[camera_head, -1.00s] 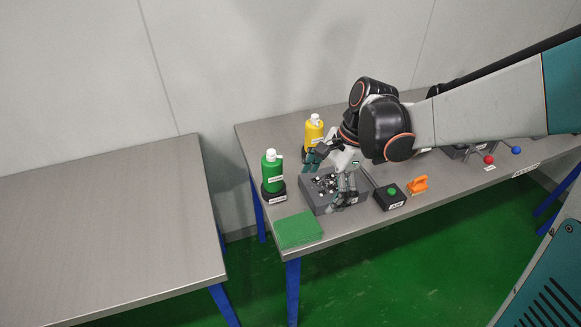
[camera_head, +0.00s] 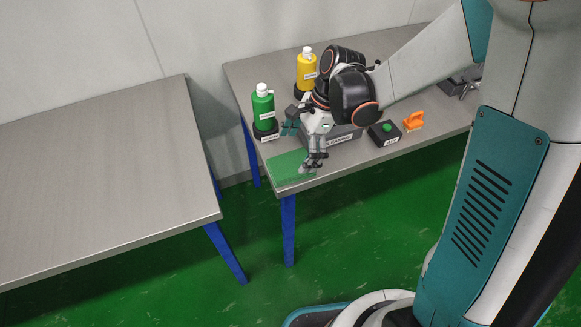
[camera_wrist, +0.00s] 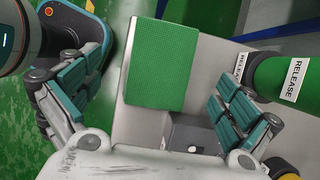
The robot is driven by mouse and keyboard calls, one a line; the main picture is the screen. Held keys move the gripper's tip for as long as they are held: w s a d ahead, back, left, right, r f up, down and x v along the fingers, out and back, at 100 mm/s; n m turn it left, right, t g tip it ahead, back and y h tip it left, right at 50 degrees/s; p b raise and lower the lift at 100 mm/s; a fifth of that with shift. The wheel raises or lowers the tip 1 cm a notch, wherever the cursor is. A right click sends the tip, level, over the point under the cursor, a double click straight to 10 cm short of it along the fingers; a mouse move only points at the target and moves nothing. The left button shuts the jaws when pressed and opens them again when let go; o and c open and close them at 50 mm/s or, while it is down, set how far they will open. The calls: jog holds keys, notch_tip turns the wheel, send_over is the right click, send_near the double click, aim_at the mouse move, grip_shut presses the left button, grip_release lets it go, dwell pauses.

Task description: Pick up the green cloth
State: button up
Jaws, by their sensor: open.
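The green cloth (camera_head: 287,170) lies flat at the near left corner of the right-hand table. In the wrist view the cloth (camera_wrist: 158,64) is a textured green rectangle, whole and unobstructed. My gripper (camera_head: 302,148) is above the table at the cloth's right side, its fingers spread. In the wrist view my gripper (camera_wrist: 150,108) is open with nothing between its fingers, and the cloth lies beyond and between them. I cannot tell the exact height of the fingers above the cloth.
A green bottle (camera_head: 263,108), labelled RELEASE in the wrist view (camera_wrist: 278,78), stands behind the cloth. A yellow bottle (camera_head: 306,70), a dark grey box (camera_head: 345,134), a black button box (camera_head: 384,133) and an orange object (camera_head: 413,121) are nearby. An empty table (camera_head: 100,190) stands left, across a gap.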

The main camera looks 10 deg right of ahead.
aim_at(290, 163)
jog(key=x, duration=0.1)
jog(key=b+x, duration=0.1)
jog(key=x, duration=0.1)
jog(key=b+x, duration=0.1)
jog(key=x, duration=0.1)
jog(key=shift+w+d, duration=0.15)
jog(key=shift+w, duration=0.1)
jog(key=c, duration=1.3)
jog(key=shift+o, duration=0.2)
notch_tip(290, 163, up, 20)
jog(key=p, duration=0.6)
jog(key=shift+p, duration=0.35)
jog(key=shift+s, duration=0.1)
